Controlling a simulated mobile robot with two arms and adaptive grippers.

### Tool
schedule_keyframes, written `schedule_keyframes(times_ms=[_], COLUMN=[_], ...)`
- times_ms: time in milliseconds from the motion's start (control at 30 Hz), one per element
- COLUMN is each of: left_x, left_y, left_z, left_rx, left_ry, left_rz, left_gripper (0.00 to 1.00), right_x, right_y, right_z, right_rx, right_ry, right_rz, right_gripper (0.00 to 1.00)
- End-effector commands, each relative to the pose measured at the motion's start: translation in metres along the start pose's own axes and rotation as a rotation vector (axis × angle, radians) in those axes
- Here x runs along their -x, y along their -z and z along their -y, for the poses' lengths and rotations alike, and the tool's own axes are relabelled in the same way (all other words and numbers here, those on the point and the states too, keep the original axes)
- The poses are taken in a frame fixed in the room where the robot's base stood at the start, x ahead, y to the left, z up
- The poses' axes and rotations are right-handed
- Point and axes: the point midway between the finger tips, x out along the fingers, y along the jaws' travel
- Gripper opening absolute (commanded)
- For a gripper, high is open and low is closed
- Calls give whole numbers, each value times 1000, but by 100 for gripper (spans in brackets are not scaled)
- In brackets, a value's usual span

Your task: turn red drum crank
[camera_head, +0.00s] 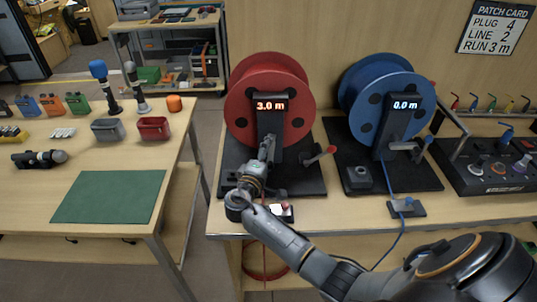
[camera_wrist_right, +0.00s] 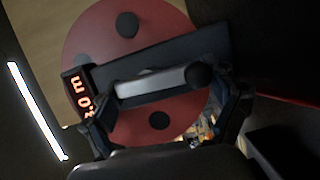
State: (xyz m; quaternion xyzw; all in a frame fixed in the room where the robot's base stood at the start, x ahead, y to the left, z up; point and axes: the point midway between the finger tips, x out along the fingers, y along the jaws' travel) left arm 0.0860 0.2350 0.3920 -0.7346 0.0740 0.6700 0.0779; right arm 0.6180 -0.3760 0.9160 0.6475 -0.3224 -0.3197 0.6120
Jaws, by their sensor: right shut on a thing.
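The red drum (camera_head: 268,85) stands upright on a black base, and its display reads 3.0 m. My right gripper (camera_head: 262,165) is in front of the drum's dark post (camera_head: 270,128), shut on the crank. In the right wrist view the grey crank arm (camera_wrist_right: 150,82) with its dark round knob (camera_wrist_right: 200,76) lies across the post, with my fingers on either side below it. The exact contact is hard to see. The red drum face (camera_wrist_right: 100,45) fills the background there. My left gripper is not in view.
A red-knobbed lever (camera_head: 320,156) stands right of the post. A blue drum (camera_head: 385,95) reading 0.0 m stands further right, beside a control panel (camera_head: 493,165). A green mat (camera_head: 110,196) lies on the left table, with microphones and small boxes behind it.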

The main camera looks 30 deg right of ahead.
Motion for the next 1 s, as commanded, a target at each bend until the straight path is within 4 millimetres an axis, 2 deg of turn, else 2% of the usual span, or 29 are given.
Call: schedule_keyframes(times_ms=[700, 733, 767, 800, 1000], left_x=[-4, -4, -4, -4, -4], left_y=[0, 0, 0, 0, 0], left_z=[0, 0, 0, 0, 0], left_rx=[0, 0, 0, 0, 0], left_ry=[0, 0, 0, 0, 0], left_rz=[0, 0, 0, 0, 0], left_gripper=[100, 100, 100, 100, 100], right_x=[-1, -1, -1, -1, -1], right_y=[-1, -1, -1, -1, -1], right_z=[0, 0, 0, 0, 0], right_rx=[68, 67, 67, 67, 67], right_ry=[-29, -29, -29, -29, -28], right_rz=[1, 1, 1, 1, 0], right_gripper=[55, 91, 97, 100, 100])
